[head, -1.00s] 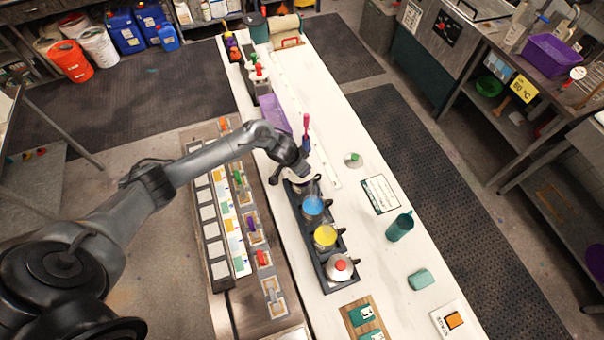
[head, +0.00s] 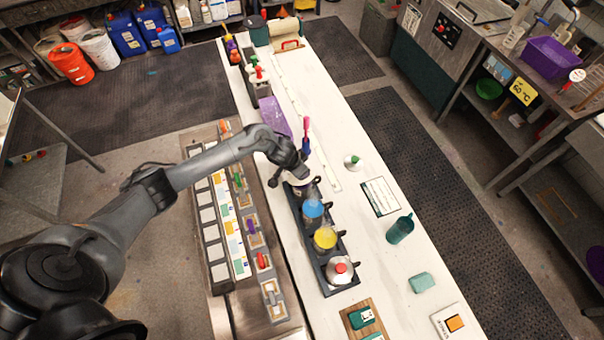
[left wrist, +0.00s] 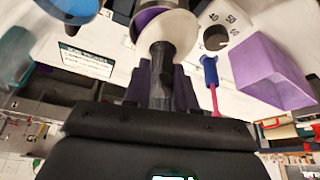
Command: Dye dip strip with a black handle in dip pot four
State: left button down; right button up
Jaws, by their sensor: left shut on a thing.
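My left gripper (head: 300,183) is over the far end of the dark rack (head: 291,207) of dip pots. In the left wrist view its fingers (left wrist: 162,88) are shut on a black handle (left wrist: 162,68). A pale round piece (left wrist: 166,27) sits at the handle's far end, in front of a pot with purple inside (left wrist: 147,17). The strip below is hidden, so I cannot tell how deep it sits. My right gripper is not in view.
A purple box (head: 274,116) and a blue-and-pink upright tool (head: 306,137) stand beyond the gripper. A green-knobbed lid (head: 353,161), a card (head: 381,196) and a teal cup (head: 400,229) are to the right. A rack of coloured-handled pieces (head: 250,230) lies left.

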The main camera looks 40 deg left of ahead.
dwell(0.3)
pick_arm(q)
jog(key=shift+d, duration=0.1)
jog(key=shift+s+d+f+p, duration=0.15)
jog(key=shift+s+d+p, duration=0.1)
jog(key=shift+d+p, duration=0.2)
dwell(0.4)
